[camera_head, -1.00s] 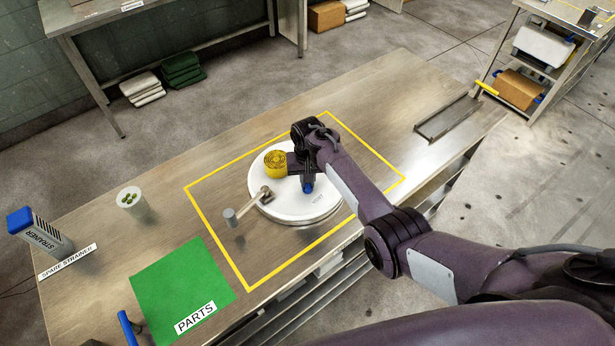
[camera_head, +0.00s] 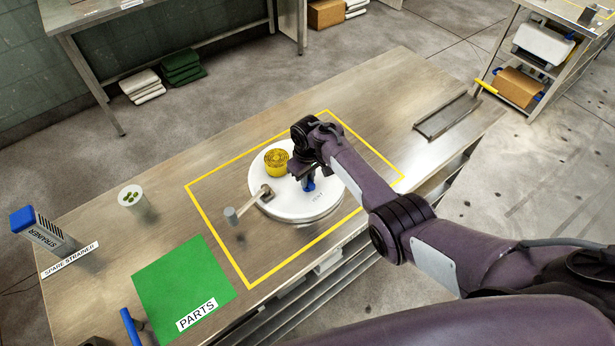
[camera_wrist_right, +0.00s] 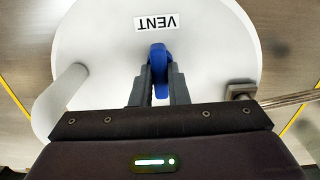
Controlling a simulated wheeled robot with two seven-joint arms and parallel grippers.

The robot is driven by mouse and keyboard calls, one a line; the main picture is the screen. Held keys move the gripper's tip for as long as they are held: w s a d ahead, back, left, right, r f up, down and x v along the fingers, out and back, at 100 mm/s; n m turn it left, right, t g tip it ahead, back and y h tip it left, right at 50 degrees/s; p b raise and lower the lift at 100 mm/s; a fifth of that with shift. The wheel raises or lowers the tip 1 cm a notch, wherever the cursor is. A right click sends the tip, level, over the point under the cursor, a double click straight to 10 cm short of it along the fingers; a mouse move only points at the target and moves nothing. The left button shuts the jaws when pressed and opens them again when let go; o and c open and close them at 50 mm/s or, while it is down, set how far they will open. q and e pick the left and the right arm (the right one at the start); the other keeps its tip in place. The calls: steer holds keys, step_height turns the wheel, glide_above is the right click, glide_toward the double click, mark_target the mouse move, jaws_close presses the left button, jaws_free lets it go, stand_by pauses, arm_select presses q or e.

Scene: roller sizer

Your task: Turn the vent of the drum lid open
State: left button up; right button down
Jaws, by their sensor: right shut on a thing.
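The drum lid (camera_head: 275,207) is a white round disc lying inside the yellow outline on the steel table. Its blue vent handle (camera_head: 309,186) stands near a VENT label, and it also shows in the right wrist view (camera_wrist_right: 159,64). My right gripper (camera_wrist_right: 159,88) is shut on the blue vent handle, with one finger on each side. In the head view my right gripper (camera_head: 308,178) hides part of the lid and handle. My left gripper is not in view.
A yellow coiled or ribbed round piece (camera_head: 276,162) stands on the lid's far side. A green PARTS mat (camera_head: 183,285), a white cup (camera_head: 131,197) and a blue-topped strainer box (camera_head: 42,232) are further left.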

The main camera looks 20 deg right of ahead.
stand_by(0.4)
steer(key=c, duration=1.4)
jaws_free()
steer(key=shift+r, duration=0.1)
step_height(320, 180, up, 8)
steer(key=shift+f, duration=0.15)
